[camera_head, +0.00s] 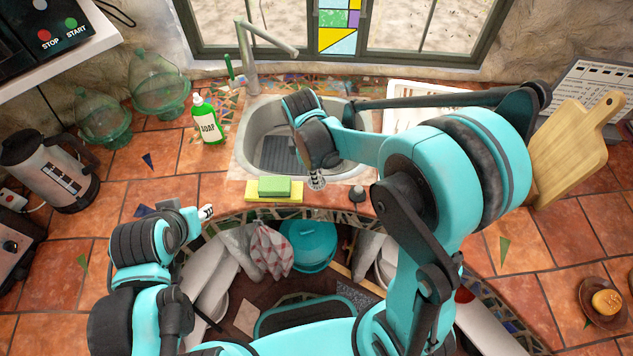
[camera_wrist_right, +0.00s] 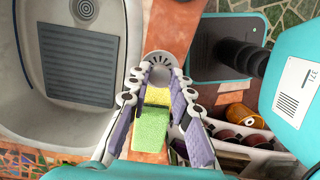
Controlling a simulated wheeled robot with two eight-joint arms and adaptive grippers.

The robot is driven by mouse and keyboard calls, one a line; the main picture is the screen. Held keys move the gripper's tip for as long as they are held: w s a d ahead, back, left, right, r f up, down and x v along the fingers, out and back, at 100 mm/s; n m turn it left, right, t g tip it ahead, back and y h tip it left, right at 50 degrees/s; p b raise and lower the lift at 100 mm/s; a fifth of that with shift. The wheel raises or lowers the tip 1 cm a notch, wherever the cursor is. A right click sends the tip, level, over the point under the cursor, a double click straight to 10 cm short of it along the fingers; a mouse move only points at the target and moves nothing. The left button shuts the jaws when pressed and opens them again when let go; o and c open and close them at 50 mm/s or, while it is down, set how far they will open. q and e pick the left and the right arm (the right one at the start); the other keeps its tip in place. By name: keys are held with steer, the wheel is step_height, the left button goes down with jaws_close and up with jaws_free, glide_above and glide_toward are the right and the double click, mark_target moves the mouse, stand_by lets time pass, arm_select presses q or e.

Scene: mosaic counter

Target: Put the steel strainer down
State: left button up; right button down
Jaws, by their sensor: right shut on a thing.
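The steel strainer (camera_wrist_right: 159,62) is a small round grey piece with holes, seen at the fingertips in the right wrist view. My right gripper (camera_wrist_right: 156,82) is shut on it. In the head view my right gripper (camera_head: 317,181) points down over the front rim of the sink (camera_head: 240,150), right of the sponge. The strainer is not clear there, and I cannot tell whether it touches the counter. My left gripper (camera_head: 207,212) is over the counter's front edge at left, too small to read its jaws.
A green sponge (camera_head: 274,186) lies on a yellow one (camera_head: 250,196) in front of the sink. A green soap bottle (camera_head: 205,120) is left of the sink. A cutting board (camera_head: 567,150) stands at right.

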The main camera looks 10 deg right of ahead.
step_height(320, 180, down, 4)
steer(key=shift+f+b, duration=0.1)
steer(key=shift+b, duration=0.5)
steer(key=c, duration=1.3)
jaws_free()
steer(key=shift+c, duration=0.2)
